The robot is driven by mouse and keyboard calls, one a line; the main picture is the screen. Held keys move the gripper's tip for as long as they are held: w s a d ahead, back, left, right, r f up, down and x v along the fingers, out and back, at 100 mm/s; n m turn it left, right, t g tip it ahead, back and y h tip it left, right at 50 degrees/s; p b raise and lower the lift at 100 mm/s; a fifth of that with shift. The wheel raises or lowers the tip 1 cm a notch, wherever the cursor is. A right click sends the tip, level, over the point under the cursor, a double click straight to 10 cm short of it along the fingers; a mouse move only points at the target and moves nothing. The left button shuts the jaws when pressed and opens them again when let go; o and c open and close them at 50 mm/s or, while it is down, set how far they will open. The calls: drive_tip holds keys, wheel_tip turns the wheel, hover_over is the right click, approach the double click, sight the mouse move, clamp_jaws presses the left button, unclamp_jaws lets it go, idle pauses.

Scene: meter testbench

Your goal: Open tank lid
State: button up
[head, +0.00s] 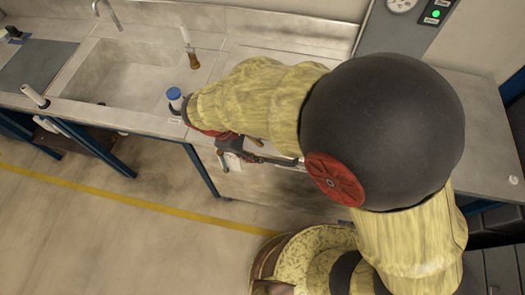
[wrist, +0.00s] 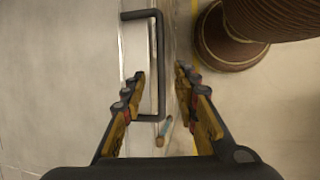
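In the wrist view a dark, squared handle (wrist: 160,55) stands along the edge of a pale grey surface (wrist: 70,70), which may be the tank lid. My gripper (wrist: 161,78) is open, with one finger on each side of the handle's long bar. The left fingertip looks very close to the bar; whether it touches I cannot tell. A gap shows between the bar and the right finger. In the head view my gripper (head: 243,156) is at the bench's front edge, partly covered by my arm. The tank and lid are mostly hidden there by my arm.
A sink (head: 130,75) is set in the grey bench on the left. A blue-capped bottle (head: 175,97) stands beside my arm. A brown-handled item (head: 193,60) is behind it. A grey panel with a gauge (head: 402,5) stands at the back. The floor in front looks clear.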

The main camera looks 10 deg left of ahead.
sight(268, 160)
drive_tip(key=b+x, duration=0.1)
drive_tip(key=x, duration=0.6)
drive_tip(key=shift+d+f+b, duration=0.1)
drive_tip(key=shift+f+b, duration=0.1)
drive_tip(key=shift+b, duration=0.2)
drive_tip(key=shift+c, duration=0.2)
drive_tip(key=c, duration=0.7)
clamp_jaws()
